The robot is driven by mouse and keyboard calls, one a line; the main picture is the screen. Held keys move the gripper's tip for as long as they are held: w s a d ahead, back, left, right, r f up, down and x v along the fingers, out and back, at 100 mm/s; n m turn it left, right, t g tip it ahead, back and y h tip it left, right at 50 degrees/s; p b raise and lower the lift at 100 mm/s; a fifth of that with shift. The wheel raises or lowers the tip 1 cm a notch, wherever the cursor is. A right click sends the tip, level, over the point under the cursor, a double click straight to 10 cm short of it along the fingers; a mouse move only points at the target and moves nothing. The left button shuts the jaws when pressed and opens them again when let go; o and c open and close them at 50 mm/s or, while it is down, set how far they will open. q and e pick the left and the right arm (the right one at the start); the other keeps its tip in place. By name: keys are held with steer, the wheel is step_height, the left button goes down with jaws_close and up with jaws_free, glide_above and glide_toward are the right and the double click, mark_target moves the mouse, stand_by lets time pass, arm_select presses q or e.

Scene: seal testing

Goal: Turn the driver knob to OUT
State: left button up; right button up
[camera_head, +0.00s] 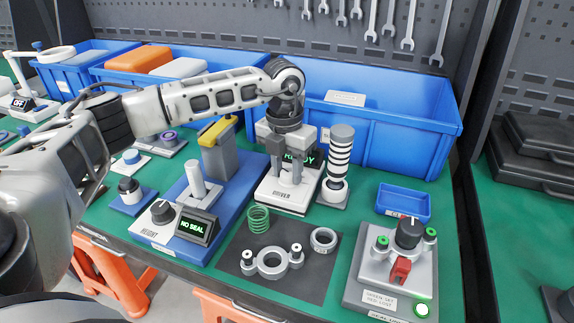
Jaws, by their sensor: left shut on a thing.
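The driver (288,196) is a pale box with a "DRIVER" label on its front, standing at the middle of the green bench. Its dark display shows green letters (312,158), partly covered by my gripper. My left gripper (288,172) points down over the top of the driver and is shut on the driver's knob. The knob is mostly hidden between the fingers, so its setting cannot be read. My right gripper is not in view.
A black-and-white striped cylinder (341,150) stands close to the right of the driver. A blue base (193,243) with a "NO SEAL" display (197,226) lies to the left. A dark mat (312,285) with rings and a green spring is in front. Blue bins (400,138) stand behind.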

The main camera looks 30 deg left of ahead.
mark_target(284, 172)
arm_select(q)
steer(key=shift+r+n, duration=0.1)
steer(key=shift+n, duration=1.2)
steer(key=o, duration=1)
steer(key=shift+c, duration=0.2)
step_height(284, 172, up, 16)
steer(key=shift+a+p, duration=0.3)
steer(key=shift+s, duration=0.1)
